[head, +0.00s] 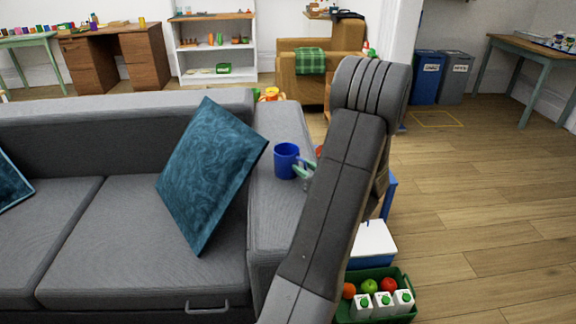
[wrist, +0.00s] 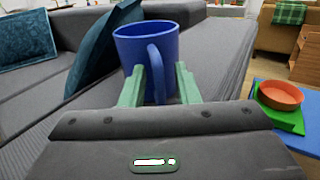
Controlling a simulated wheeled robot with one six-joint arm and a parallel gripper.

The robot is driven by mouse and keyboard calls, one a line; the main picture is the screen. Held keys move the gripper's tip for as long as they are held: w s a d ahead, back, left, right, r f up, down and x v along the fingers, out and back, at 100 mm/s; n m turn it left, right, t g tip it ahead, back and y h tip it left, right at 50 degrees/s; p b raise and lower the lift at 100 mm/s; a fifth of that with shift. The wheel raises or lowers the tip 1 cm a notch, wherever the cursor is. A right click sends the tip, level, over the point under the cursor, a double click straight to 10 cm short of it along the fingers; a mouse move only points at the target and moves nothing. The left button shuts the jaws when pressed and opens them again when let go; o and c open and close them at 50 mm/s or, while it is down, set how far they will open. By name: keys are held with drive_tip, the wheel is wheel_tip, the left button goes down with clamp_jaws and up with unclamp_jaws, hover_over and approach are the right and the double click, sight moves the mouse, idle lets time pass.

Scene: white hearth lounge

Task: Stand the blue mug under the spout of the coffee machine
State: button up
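The blue mug (head: 285,161) stands upright on the grey sofa's armrest (head: 272,215), to the right of the teal cushion. In the wrist view the mug (wrist: 146,44) is straight ahead, with its handle facing me. My gripper (wrist: 159,76) has its two green fingers apart, one on each side of the handle. Gaps show between the fingers and the handle, so it looks open and not clamped. In the head view my gripper (head: 303,170) is at the mug's right side, partly hidden by my arm. No coffee machine can be made out in either view.
A teal cushion (head: 212,172) leans close left of the mug. Right of the armrest are a green crate (head: 408,308) with fruit and cartons, and a blue surface bearing an orange bowl (wrist: 282,95). Open wooden floor (head: 480,220) lies at right. A white shelf (head: 214,50) stands behind.

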clamp_jaws()
drive_tip(key=shift+r, duration=0.15)
